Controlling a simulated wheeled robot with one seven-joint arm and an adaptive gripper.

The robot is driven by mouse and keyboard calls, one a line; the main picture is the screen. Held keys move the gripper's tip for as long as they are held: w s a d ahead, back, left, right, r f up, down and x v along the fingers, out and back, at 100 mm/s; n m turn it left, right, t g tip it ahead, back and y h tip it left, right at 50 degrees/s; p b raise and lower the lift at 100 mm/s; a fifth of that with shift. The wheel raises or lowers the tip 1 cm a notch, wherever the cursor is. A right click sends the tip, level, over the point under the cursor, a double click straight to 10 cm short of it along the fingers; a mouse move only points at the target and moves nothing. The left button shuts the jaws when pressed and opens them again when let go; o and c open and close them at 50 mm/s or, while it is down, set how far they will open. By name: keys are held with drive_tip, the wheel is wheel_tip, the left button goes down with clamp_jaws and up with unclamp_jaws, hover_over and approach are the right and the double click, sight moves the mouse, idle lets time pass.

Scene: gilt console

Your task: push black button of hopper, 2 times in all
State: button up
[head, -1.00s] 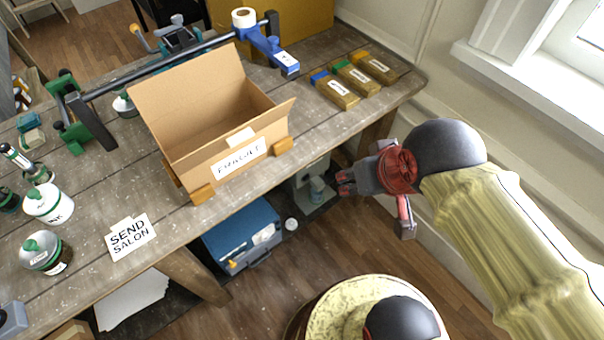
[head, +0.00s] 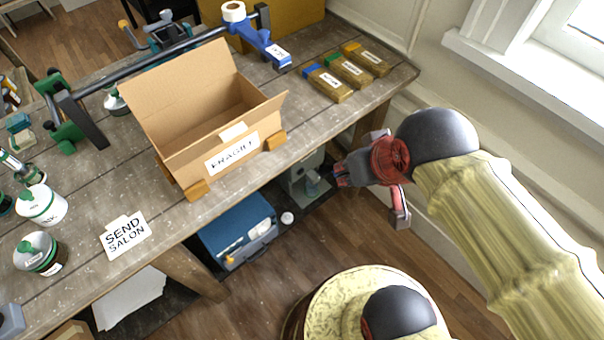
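I cannot pick out a hopper or a black button for certain. A grey-green device (head: 311,178) stands in the shade below the table's edge, partly hidden by the tabletop; no button can be made out on it. My gripper (head: 341,176) is at the right of the table, beyond its front edge, pointing left. In the picture its tips lie just right of the grey-green device; I cannot tell whether they touch it. Its fingers look close together, with nothing seen between them.
An open cardboard box (head: 190,145) stands on the wooden table (head: 85,205), with labelled blocks (head: 348,70) behind. A wall and windowsill (head: 500,70) bound the right.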

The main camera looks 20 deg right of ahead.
clamp_jaws()
idle(1.4)
